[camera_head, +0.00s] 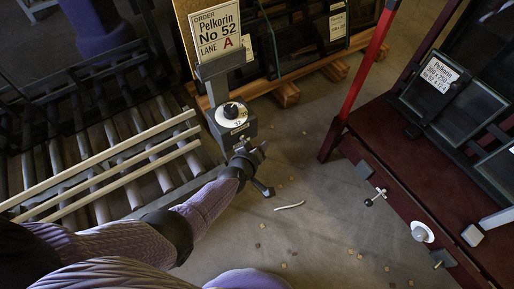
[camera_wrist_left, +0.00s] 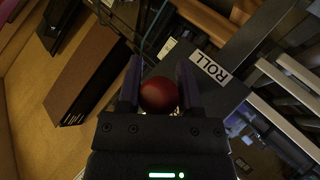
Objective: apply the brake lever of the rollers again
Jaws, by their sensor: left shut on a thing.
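The brake lever shows as a round red knob (camera_wrist_left: 158,95) in the left wrist view. It sits between the two fingers of my left gripper (camera_wrist_left: 158,88), which is shut on it. The lever's shaft is hidden behind the knob. A dark housing with a white label reading "ROLL" (camera_wrist_left: 210,67) is just beyond the fingers. In the head view my left gripper (camera_head: 244,155) is at the lower part of a grey post box with a white dial (camera_head: 232,115); the knob is hidden there. The rollers (camera_head: 120,150) lie to the left in a dark frame with pale slats. My right gripper is out of view.
An order sign (camera_head: 217,32) reading "Pelkorin No 52, Lane A" stands above the post. A red upright (camera_head: 362,80) and a dark red frame with glass panes (camera_head: 455,95) stand at the right. Bare floor (camera_head: 310,180) with small scraps lies between.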

